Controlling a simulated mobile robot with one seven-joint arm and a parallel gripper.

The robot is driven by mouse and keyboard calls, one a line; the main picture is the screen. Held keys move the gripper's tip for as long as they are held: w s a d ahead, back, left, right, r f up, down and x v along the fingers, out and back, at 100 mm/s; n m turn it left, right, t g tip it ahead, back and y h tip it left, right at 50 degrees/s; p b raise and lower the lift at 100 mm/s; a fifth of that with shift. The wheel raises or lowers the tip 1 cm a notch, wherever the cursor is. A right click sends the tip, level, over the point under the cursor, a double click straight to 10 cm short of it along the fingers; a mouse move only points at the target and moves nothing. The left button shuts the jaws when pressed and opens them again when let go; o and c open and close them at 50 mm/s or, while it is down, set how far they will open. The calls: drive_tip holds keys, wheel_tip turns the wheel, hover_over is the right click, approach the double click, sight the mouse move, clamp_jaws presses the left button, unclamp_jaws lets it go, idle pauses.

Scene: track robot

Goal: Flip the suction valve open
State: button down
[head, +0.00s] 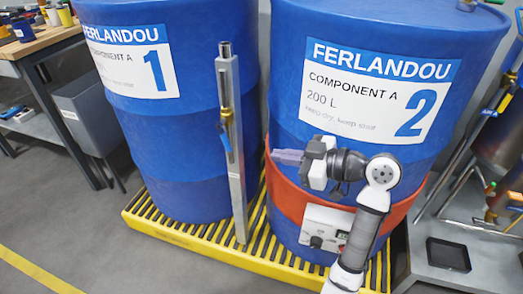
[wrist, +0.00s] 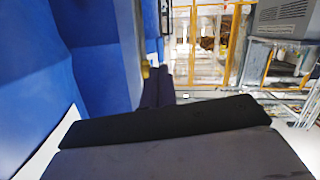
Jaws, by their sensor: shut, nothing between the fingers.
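A brass valve (head: 227,115) sits on an upright grey metal post (head: 237,185) between the two blue drums. Its blue lever (head: 224,136) hangs down along the left side of the post. My gripper (head: 276,155) is to the right of the post, in front of the right drum, pointing left. It is shut and empty, apart from the valve and a little lower than it. In the wrist view my dark fingers (wrist: 160,85) reach away from the camera. A small brass-coloured part (wrist: 145,70) shows beside them there; I cannot tell if it is the valve.
The left drum (head: 185,130) and right drum (head: 300,110) stand on a yellow slatted pallet (head: 190,235). An orange band (head: 285,205) with a white control box (head: 325,228) wraps the right drum. A workbench (head: 45,40) is at the left. The floor at front left is clear.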

drive_tip(key=v, duration=0.2)
drive_tip(key=shift+s+d, duration=0.1)
drive_tip(key=shift+d, duration=0.2)
drive_tip(key=shift+a, duration=0.1)
